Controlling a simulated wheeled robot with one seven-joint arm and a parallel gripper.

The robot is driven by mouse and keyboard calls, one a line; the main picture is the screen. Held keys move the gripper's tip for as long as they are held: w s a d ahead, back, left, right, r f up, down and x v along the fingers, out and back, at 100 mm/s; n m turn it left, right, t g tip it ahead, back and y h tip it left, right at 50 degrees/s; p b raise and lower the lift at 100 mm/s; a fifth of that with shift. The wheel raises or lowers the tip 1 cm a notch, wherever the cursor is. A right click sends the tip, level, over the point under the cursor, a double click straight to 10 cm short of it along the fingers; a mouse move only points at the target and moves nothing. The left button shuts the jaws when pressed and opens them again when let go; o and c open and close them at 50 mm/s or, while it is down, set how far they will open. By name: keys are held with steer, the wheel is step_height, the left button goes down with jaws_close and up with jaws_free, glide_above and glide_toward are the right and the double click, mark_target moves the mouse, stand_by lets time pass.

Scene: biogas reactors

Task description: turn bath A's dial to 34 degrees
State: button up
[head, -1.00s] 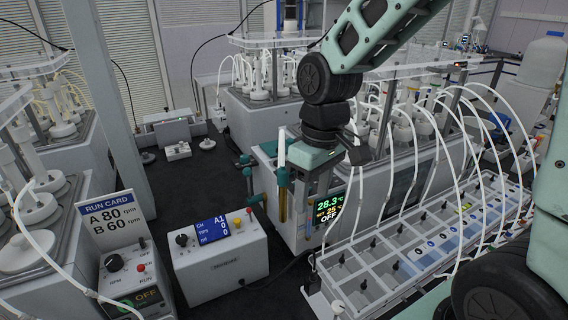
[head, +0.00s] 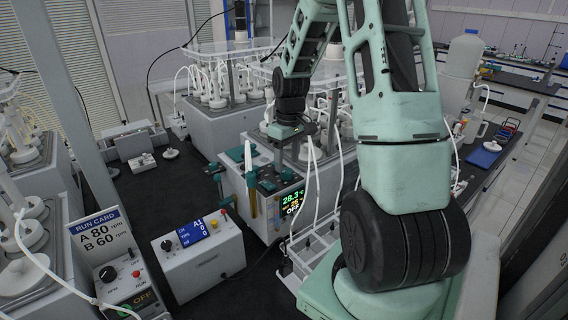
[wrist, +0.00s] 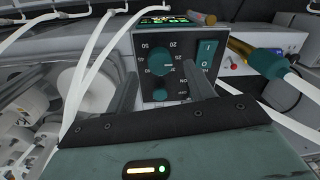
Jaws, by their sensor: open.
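In the wrist view a dark control panel fills the upper middle. It carries a large round teal dial (wrist: 163,66) ringed by pale numbers, a smaller teal knob (wrist: 159,96) below it, and a teal rocker switch (wrist: 207,54) to the right. My gripper (wrist: 164,84) is open, its grey fingers on either side of the dials, with nothing between them. Whether they touch the panel I cannot tell. No bath letter is legible.
White tubes (wrist: 82,75) run close to the left finger. A teal-and-gold fitting (wrist: 258,59) lies to the right of the switch. A white control box (head: 199,262) and a run card (head: 104,234) stand left of the bath. A tray (head: 310,250) is partly hidden by my arm.

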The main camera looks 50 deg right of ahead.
mark_target(287, 170)
steer(key=shift+f, duration=1.45)
steer(key=c, duration=1)
steer(key=shift+o, duration=0.2)
steer(key=shift+m, duration=0.4)
steer(key=m, duration=0.3)
steer(key=shift+b, duration=0.3)
steer(key=m, duration=0.4)
steer(key=shift+b, duration=0.35)
steer(key=m, duration=0.4)
steer(key=shift+s+t, duration=0.1)
steer(key=shift+t, duration=0.2)
steer(key=shift+m+h+p, duration=0.3)
steer(key=shift+m+p, duration=0.15)
steer(key=shift+m, duration=1.65)
